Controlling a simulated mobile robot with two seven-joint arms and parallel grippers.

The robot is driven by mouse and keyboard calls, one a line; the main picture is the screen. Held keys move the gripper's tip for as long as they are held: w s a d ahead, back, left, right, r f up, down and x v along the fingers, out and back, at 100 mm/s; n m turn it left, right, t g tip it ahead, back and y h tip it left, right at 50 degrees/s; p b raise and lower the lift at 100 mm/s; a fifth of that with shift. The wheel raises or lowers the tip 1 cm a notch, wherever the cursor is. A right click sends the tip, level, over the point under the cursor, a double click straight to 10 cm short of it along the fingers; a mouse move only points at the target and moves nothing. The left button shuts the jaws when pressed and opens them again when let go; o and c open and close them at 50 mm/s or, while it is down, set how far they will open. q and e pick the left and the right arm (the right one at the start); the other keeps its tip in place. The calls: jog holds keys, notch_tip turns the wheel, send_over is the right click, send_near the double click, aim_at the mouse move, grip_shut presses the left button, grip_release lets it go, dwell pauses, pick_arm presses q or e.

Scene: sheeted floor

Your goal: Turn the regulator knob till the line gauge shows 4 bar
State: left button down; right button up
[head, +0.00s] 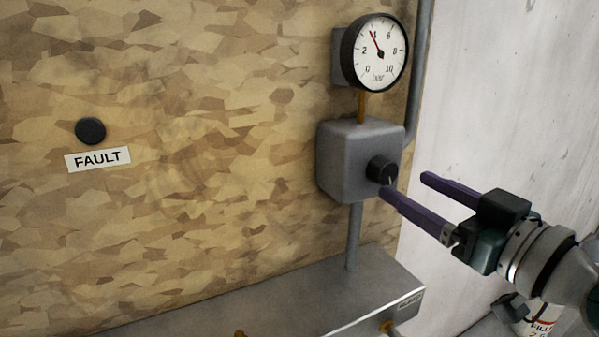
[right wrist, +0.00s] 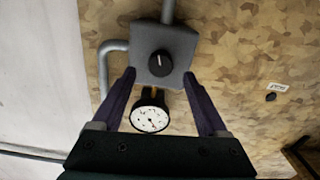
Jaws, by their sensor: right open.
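The regulator is a grey box (head: 345,160) on the wall with a black round knob (head: 381,170) on its front. The knob also shows in the right wrist view (right wrist: 160,63), its white mark near upright. The line gauge (head: 380,55) above has a white dial marked bar from 0 to 10. Its red needle points up and left, at about the 4. My right gripper (head: 405,184) is open and empty, its purple fingers pointing toward the knob. In the right wrist view the knob lies between the fingertip lines, apart from both fingers. My left gripper is out of view.
A grey metal box or ledge (head: 330,300) with brass fittings runs below the regulator. A black button (head: 90,131) sits above a FAULT label (head: 97,159) at left. A grey pipe (head: 420,80) runs along the board's right edge.

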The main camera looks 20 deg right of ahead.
aim_at(389, 176)
jog(key=shift+w+a, duration=0.15)
jog(key=shift+w, duration=0.9)
jog(key=shift+w+a, duration=0.1)
jog(key=shift+w, duration=0.9)
grip_shut()
